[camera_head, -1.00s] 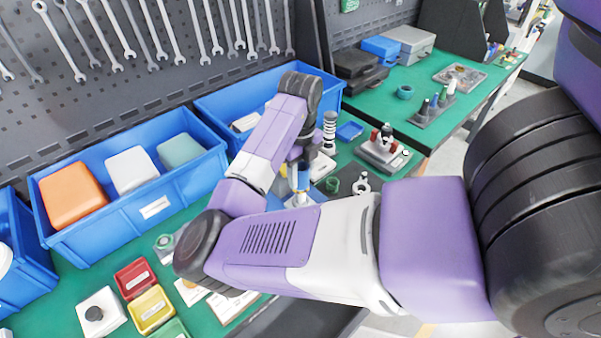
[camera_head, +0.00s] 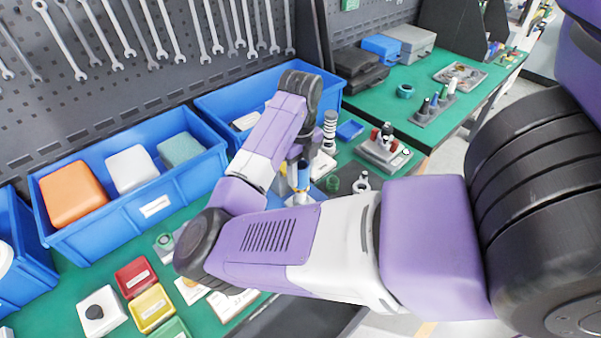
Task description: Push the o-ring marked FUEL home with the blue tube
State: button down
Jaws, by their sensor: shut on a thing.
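My gripper (camera_head: 297,178) points down over the green bench, partly hidden behind my own arm. It is shut on the blue tube (camera_head: 303,173), which stands roughly upright. A yellow band shows just below the blue part, above a pale blue and white piece (camera_head: 299,199) on the bench. I cannot tell whether the tube's lower end touches anything. The o-ring marked FUEL and its seat cannot be made out; no such marking is readable.
A green ring (camera_head: 332,184) and a metal ring-ended part (camera_head: 361,184) lie to the right. A ribbed post (camera_head: 330,130) stands behind, near a fixture with red parts (camera_head: 384,150). Blue bins (camera_head: 155,207) line the back. Red and yellow trays (camera_head: 151,308) lie front left.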

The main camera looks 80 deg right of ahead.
aim_at(301, 187)
jog(key=shift+f+b, duration=2.2)
jog(key=shift+f, duration=0.75)
dwell(0.5)
jog(key=shift+r, duration=0.1)
jog(key=shift+r+p, duration=3.5)
jog(key=shift+r, duration=0.95)
